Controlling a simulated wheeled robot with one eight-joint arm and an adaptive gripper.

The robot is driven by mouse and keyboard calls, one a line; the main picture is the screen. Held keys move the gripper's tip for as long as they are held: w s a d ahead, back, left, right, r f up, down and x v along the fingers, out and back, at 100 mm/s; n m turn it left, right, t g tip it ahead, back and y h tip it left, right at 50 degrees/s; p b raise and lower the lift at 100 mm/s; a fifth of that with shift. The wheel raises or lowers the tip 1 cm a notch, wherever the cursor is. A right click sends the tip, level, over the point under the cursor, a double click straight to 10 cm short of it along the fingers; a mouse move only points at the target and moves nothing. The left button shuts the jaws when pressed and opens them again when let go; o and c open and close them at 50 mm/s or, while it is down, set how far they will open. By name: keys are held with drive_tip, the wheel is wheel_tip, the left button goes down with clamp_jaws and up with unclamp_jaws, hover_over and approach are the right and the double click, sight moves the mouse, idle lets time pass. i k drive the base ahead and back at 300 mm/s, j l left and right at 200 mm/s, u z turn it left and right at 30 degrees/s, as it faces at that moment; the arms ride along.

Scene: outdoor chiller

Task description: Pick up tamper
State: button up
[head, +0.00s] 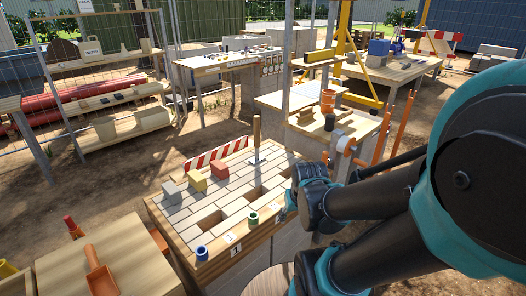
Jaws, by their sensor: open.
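The tamper (257,138) stands upright toward the back right of the paved block table. Its pale wooden handle points up, and its flat grey foot rests on the light paving blocks. My gripper (284,212) shows small at the end of my arm, near the table's front right edge. It is to the right of and nearer than the tamper, clearly apart from it. My gripper is open, with nothing seen between its fingers, though my wrist hides part of it.
The paved table (183,218) has several open recesses. Grey, yellow (196,181) and red (221,169) blocks stand left of the tamper. A red-and-white striped board (215,153) lines the back. Blue (202,253) and green (253,218) cups sit along the front edge.

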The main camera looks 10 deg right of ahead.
sight(258, 159)
drive_tip(key=i+l+u, duration=0.3)
drive_tip(key=l, duration=0.4)
drive_tip(key=i+l+u, duration=0.1)
drive_tip(key=i+l, duration=0.2)
